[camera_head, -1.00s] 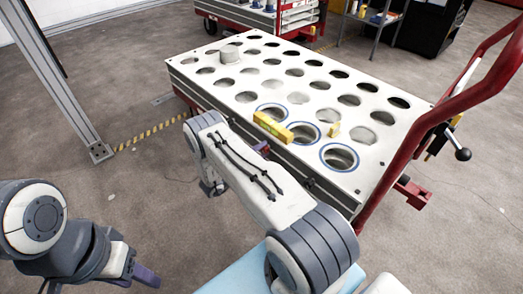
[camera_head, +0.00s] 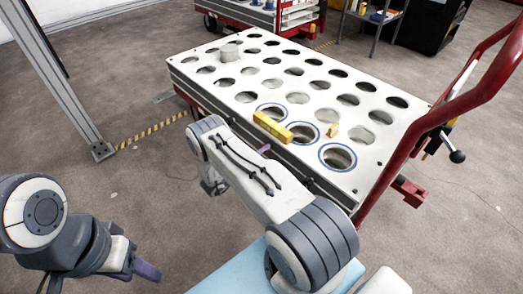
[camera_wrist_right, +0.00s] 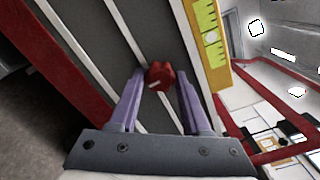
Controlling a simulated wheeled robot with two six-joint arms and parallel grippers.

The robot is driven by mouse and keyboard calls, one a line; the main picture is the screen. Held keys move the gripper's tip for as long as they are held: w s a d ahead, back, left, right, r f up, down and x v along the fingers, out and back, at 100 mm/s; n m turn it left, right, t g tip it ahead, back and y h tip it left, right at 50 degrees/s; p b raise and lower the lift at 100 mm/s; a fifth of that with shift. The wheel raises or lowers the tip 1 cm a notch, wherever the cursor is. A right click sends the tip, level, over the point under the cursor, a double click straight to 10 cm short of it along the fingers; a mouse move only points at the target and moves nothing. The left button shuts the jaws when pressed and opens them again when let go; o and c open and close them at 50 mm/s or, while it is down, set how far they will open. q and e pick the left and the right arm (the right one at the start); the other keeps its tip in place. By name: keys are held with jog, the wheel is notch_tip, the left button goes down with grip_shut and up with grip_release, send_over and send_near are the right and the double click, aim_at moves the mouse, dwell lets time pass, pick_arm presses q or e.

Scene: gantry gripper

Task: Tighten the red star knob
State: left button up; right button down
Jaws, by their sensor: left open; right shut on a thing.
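The red star knob (camera_wrist_right: 160,76) shows in the right wrist view, on the grey side of the cart between the two purple fingers. My right gripper (camera_wrist_right: 161,84) is shut on it. In the head view my right arm hides the knob, and only a bit of purple finger of my right gripper (camera_head: 265,149) shows against the cart's near side. My left gripper (camera_head: 146,270) is open and empty at the lower left, away from the cart.
The cart (camera_head: 200,92) has a white top with rows of round holes and a red handle (camera_head: 450,105) at right. A yellow level (camera_head: 272,127) lies on its near edge; a grey cylinder (camera_head: 230,54) stands at the far left. A post (camera_head: 75,90) stands left.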

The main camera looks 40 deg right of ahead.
jog(key=shift+a+f+m, duration=0.1)
jog(key=shift+a+m, duration=0.05)
jog(key=shift+m, duration=0.25)
jog(key=shift+c, duration=1.9)
grip_release()
jog(key=a+p, duration=0.2)
jog(key=a, duration=0.8)
jog(key=shift+s+a, duration=0.15)
jog(key=shift+s, duration=0.3)
